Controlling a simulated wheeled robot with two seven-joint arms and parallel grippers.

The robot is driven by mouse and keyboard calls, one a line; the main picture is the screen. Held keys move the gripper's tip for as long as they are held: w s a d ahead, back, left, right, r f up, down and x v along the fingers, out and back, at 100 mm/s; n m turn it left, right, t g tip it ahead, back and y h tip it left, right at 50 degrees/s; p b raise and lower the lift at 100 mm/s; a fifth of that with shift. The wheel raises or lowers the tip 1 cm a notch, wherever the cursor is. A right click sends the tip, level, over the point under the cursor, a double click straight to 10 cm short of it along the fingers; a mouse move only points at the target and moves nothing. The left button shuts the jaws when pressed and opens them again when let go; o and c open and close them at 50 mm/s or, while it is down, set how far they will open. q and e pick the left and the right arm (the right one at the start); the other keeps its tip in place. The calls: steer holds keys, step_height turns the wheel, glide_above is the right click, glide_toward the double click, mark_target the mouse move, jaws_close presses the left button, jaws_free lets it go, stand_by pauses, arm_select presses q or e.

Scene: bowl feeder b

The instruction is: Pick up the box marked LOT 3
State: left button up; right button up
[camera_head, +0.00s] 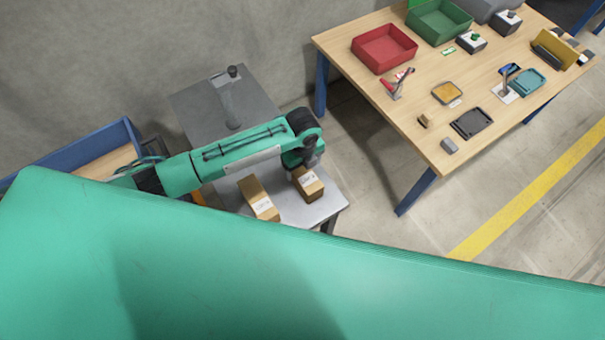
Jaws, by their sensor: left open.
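Two brown cardboard boxes with white labels stand on a small grey metal table (290,213). The left box (251,190) is longer; the right box (308,190) is smaller and more cube-like. The print on both labels is too small to read surely, so I cannot tell which is LOT 3. My left arm reaches in from the left over the table. My left gripper (308,164) points down at the back edge of the right box and hides part of it. It is open; whether it touches the box I cannot tell. My right gripper is not in view.
A grey post (230,105) stands at the back of the metal table. A blue-walled bin (75,148) is at the left. A wooden workbench (420,100) with a red bin (384,48), a green bin (438,20) and several small parts is at the right. Open floor lies between the tables.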

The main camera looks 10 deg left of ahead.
mark_target(302, 171)
arm_select(q)
steer(key=shift+s+f+p, duration=0.15)
steer(key=shift+f+p, duration=0.25)
steer(key=shift+f, duration=0.15)
step_height(302, 171, down, 3)
steer(key=shift+f+p, duration=0.15)
steer(key=shift+p, duration=0.35)
steer(key=shift+f, duration=0.45)
steer(key=shift+a, duration=0.1)
steer(key=c, duration=1.3)
steer(key=shift+c, duration=0.5)
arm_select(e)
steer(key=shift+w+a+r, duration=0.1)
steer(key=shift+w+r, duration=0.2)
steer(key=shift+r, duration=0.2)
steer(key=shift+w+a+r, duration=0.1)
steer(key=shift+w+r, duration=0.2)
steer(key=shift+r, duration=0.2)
arm_select(q)
steer(key=shift+r, duration=0.15)
